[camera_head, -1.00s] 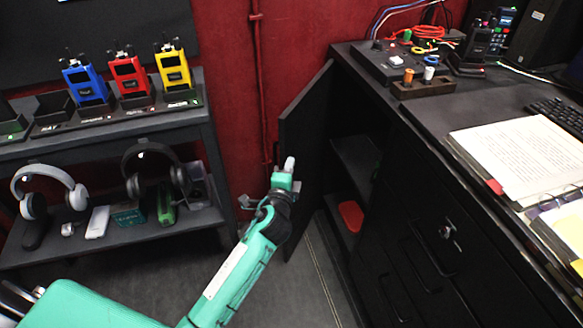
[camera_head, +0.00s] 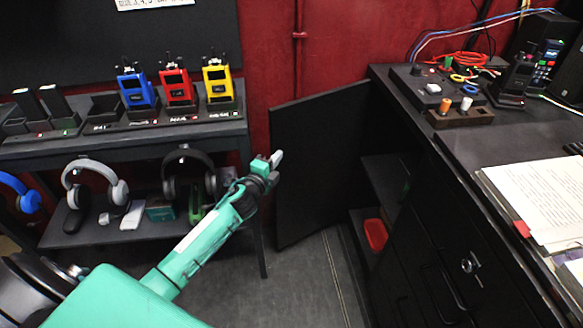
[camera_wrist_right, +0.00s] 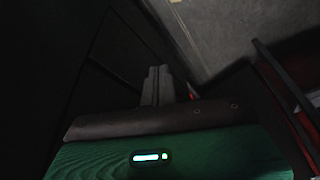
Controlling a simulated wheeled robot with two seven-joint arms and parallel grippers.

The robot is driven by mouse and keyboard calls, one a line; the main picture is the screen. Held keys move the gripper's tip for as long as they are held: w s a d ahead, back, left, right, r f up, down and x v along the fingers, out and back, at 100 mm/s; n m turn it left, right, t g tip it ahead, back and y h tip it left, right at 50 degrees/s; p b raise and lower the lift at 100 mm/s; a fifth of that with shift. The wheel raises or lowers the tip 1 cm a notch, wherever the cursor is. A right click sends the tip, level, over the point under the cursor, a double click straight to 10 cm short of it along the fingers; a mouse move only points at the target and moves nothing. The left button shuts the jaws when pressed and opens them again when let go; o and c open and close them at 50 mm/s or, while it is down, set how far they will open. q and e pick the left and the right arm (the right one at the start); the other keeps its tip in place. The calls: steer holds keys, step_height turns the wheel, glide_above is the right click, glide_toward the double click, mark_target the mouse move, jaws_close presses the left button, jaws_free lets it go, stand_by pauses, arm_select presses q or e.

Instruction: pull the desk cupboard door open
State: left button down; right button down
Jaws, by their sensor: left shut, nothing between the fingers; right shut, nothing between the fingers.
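The cupboard door (camera_head: 318,165) is a dark panel standing wide open on the left side of the black desk (camera_head: 455,215). Its broad face shows in the head view. The cupboard's inside shows dark shelves (camera_head: 385,172) and a red item (camera_head: 376,234) low down. My left gripper (camera_head: 276,159) is shut and empty at the door's free left edge; I cannot tell whether it touches. My right gripper (camera_wrist_right: 158,86) is shut and empty in the right wrist view, close to dark surfaces, with grey floor beyond. It is not visible in the head view.
A black rack (camera_head: 200,125) with blue, red and yellow handheld devices and headphones on a lower shelf stands at left. The desk top holds a button box (camera_head: 435,88), cables and papers (camera_head: 540,195). Grey floor (camera_head: 305,290) is clear below the door.

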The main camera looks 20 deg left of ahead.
arm_select(q)
steer(key=shift+w+a, duration=0.1)
steer(key=shift+a, duration=0.2)
steer(key=shift+d, duration=0.1)
steer(key=s+d+n+y+b, duration=0.1)
steer(key=s+d+b, duration=0.1)
steer(key=d, duration=0.7)
steer(key=s+d+n+y+b, duration=0.1)
steer(key=s+d+b, duration=0.1)
steer(key=d, duration=0.8)
steer(key=s+d, duration=0.2)
steer(key=s, duration=0.9)
step_height(320, 180, down, 13)
steer(key=s+d+n+g+h+p, duration=0.1)
steer(key=g+p, duration=0.3)
steer(key=p, duration=0.3)
